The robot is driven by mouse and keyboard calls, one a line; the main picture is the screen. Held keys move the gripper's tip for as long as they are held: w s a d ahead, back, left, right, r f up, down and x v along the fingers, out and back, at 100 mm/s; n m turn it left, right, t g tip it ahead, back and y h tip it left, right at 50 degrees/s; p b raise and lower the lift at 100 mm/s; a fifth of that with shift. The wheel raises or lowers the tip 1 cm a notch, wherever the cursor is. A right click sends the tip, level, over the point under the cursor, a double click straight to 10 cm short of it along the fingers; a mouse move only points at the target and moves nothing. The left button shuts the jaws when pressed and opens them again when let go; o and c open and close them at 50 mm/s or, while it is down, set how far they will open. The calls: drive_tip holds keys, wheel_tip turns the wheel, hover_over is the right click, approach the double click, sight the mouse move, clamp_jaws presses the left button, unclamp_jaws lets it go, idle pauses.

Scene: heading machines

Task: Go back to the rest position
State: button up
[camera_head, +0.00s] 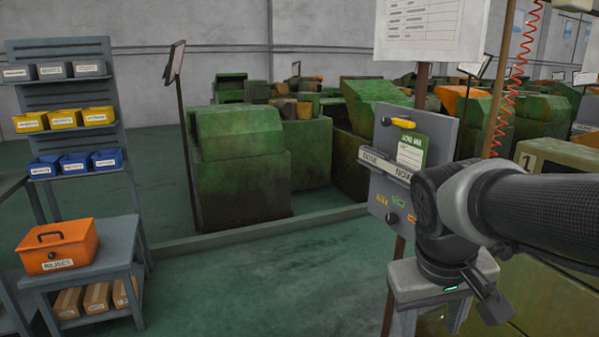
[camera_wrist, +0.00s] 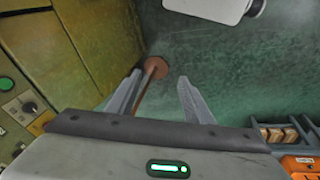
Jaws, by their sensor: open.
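My gripper shows in the wrist view (camera_wrist: 159,78) with its two grey fingers spread apart and nothing held between them. Behind the fingers are the green floor (camera_wrist: 235,70) and a brown post with a round foot (camera_wrist: 158,68). In the head view my arm reaches in from the right edge and its wrist bends down in front of a grey board. Part of the gripper (camera_head: 490,303) shows there at the lower right, but its fingertips cannot be made out.
The grey board (camera_head: 447,135) carries a green card. A green machine (camera_wrist: 50,45) with buttons stands close at left in the wrist view. An orange reject box (camera_head: 58,246) sits on a grey table at left, near a bin rack (camera_head: 95,100). The middle floor (camera_head: 270,280) is clear.

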drive_tip(key=s+a+r+t+y, duration=0.2)
drive_tip(key=s+a+r+t, duration=0.1)
drive_tip(key=s+a, duration=0.25)
wheel_tip(320, 180, up, 15)
drive_tip(key=p, duration=1.6)
drive_tip(key=shift+w+a+r+m, duration=0.15)
drive_tip(key=shift+w+a+m, duration=0.1)
drive_tip(key=shift+w+m, duration=0.1)
drive_tip(key=c, duration=0.4)
drive_tip(key=shift+d, duration=0.15)
